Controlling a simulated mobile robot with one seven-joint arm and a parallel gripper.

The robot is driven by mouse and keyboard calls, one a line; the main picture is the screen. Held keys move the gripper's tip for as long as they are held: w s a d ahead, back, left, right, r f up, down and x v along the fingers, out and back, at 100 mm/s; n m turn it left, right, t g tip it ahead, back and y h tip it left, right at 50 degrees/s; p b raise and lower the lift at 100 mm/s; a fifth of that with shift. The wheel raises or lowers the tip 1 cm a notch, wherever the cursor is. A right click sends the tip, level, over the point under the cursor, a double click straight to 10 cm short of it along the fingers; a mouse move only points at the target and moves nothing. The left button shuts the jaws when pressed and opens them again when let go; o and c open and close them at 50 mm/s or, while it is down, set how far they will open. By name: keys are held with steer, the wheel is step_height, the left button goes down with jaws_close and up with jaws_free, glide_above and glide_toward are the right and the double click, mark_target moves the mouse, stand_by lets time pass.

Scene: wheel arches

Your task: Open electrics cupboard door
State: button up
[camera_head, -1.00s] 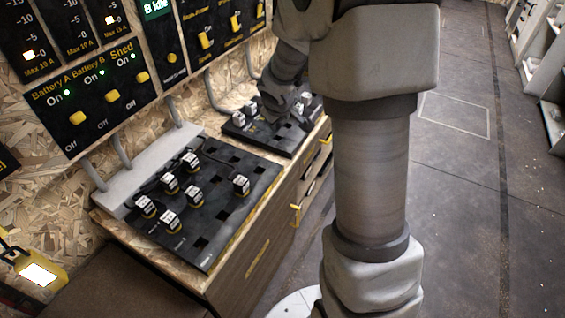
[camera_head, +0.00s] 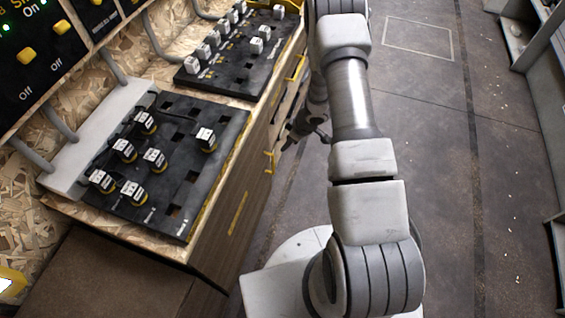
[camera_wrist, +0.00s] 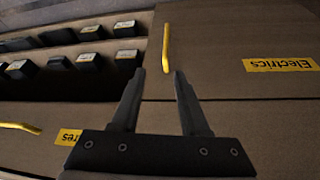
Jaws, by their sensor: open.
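In the wrist view the electrics cupboard door (camera_wrist: 235,45) is a flat brown panel, shut, with a yellow "Electrics" label (camera_wrist: 281,65) that appears upside down. Its slim yellow handle (camera_wrist: 166,48) stands just beyond my fingertips, roughly in line with the gap between them. My gripper (camera_wrist: 160,73) is open and empty, one finger toward each side of the handle. In the head view my dark gripper (camera_head: 307,130) is beside the cupboard front, low and right of the worktop. A yellow handle (camera_head: 269,162) and label (camera_head: 238,213) show on the near brown door.
Black boards with labelled plugs, a near one (camera_head: 184,125) and a far one, lie on the worktop. An open compartment (camera_wrist: 65,75) with dark boxes and another yellow handle (camera_wrist: 20,128) show in the wrist view. Floor (camera_head: 450,170) right of my arm is clear; shelving (camera_head: 540,70) stands at the far right.

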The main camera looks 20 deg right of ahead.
step_height(320, 180, down, 2)
steer(key=b, duration=0.5)
glide_above(273, 173)
steer(key=f, duration=1.5)
steer(key=shift+w+d+f, duration=0.15)
steer(key=shift+w+f, duration=0.05)
steer(key=shift+f, duration=0.2)
jaws_close()
